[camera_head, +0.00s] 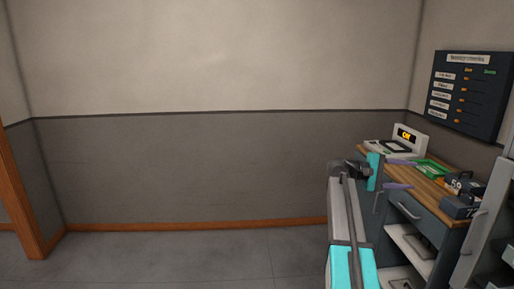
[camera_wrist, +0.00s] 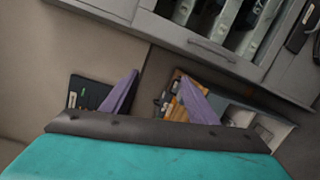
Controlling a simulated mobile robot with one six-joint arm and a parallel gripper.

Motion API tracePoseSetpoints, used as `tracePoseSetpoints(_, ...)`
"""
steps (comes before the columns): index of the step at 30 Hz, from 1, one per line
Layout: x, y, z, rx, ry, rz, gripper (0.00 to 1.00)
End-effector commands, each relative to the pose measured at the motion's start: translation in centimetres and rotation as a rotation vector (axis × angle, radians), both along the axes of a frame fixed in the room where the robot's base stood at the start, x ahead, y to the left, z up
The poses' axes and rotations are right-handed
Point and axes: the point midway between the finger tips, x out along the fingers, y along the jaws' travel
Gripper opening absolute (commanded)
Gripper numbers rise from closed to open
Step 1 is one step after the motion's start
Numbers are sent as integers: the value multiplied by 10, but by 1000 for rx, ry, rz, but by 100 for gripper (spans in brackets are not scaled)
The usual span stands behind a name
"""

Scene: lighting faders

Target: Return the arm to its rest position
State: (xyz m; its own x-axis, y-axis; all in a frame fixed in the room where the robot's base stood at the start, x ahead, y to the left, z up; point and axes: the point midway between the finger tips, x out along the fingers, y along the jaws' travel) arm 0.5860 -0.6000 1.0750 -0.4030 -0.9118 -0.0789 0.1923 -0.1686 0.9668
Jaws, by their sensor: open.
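My arm (camera_head: 345,215) rises from the bottom of the head view, grey with teal parts, in front of the desk's left end. My gripper (camera_head: 408,174) is at its upper end, with two purple fingers spread apart and pointing right, beside the desk. The wrist view also shows my gripper (camera_wrist: 162,80), its fingers apart with nothing between them. The dark fader panel (camera_head: 468,95) hangs on the right wall, above and right of the gripper and clear of it.
A wooden-topped desk (camera_head: 430,186) stands along the right wall. On it are a white device with a lit display (camera_head: 408,136), a green tray (camera_head: 432,170) and dark numbered boxes (camera_head: 461,206). A grey cabinet (camera_head: 490,225) is at the right edge. The floor (camera_head: 190,262) at left is clear.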

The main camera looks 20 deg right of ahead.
Motion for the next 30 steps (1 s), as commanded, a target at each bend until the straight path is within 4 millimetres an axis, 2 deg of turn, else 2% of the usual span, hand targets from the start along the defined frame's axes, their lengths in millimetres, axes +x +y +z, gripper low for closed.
tracePoseSetpoints(1,10,11,-22,23,15,21,54)
tracePoseSetpoints(6,34,42,-91,99,58,78,54)
tracePoseSetpoints(15,58,107,-212,245,120,173,54)
tracePoseSetpoints(23,58,169,-314,381,165,240,54)
tracePoseSetpoints(30,40,231,-404,512,202,283,54)
